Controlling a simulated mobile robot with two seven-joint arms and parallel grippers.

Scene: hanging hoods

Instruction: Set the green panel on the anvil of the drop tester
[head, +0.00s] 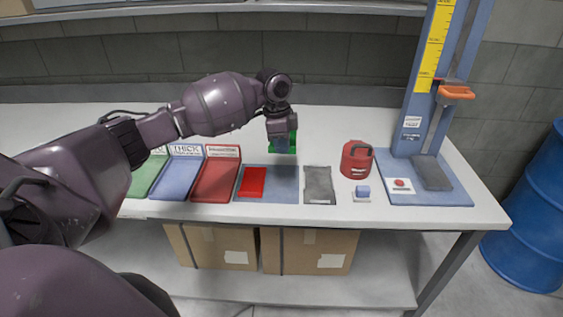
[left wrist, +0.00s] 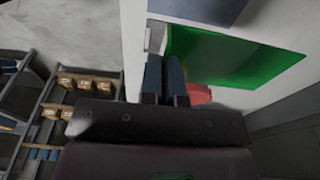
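The green panel (head: 292,143) is at my left gripper (head: 282,138), over the table behind the blue mat. In the left wrist view the panel (left wrist: 235,60) reaches right from the fingertips (left wrist: 166,75), which look closed on its edge; the exact contact is partly hidden. The drop tester (head: 415,118) stands at the table's right end, with a tall blue column and yellow scale. Its anvil, a dark grey plate (head: 432,173), lies bare on the blue base. An orange-handled part (head: 457,92) sits high on the column. My right gripper is not in view.
Green (head: 146,178), blue (head: 177,178) and red (head: 216,180) trays stand left. A red panel (head: 253,181) lies on the blue mat (head: 283,186). A grey pad (head: 319,185), a red canister (head: 357,160) and a red-button box (head: 400,185) are between there and the anvil.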

